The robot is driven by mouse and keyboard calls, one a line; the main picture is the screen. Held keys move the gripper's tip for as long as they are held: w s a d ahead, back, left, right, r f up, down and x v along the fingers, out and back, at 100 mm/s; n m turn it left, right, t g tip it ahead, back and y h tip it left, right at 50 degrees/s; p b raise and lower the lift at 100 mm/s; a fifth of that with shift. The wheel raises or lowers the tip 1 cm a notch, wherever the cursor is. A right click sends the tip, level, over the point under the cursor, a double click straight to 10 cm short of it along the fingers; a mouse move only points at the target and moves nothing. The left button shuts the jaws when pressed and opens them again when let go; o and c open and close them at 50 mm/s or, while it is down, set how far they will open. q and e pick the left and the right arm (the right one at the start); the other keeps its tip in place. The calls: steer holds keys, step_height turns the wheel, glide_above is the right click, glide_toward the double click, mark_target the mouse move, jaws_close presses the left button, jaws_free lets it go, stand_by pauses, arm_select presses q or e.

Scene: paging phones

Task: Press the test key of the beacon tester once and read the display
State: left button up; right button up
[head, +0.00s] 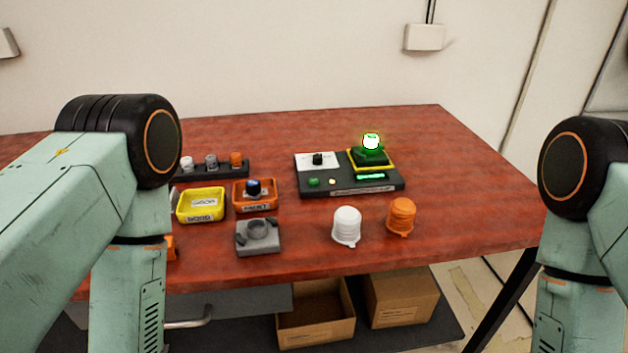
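The beacon tester (350,186) is a dark grey box at the back of the red-brown table (470,190). A green key (313,182) and a small pale dot (332,182) are on its front left. Behind them is a white panel with a black knob (317,159). A beacon (371,142) with a bright green-white glowing top stands in the yellow-edged socket at the tester's right. The display (370,177) in front of it is lit green; its text is too small to read. Both my arms show, but their grippers are out of view.
A yellow tray (185,217) and an orange tray (240,207) holding a dark blue-topped piece (253,187) lie left of the tester. A grey fixture (258,250), a white cap (347,222) and an orange cap (401,213) stand in front. A rack (220,170) holds small beacons. The table's right side is clear.

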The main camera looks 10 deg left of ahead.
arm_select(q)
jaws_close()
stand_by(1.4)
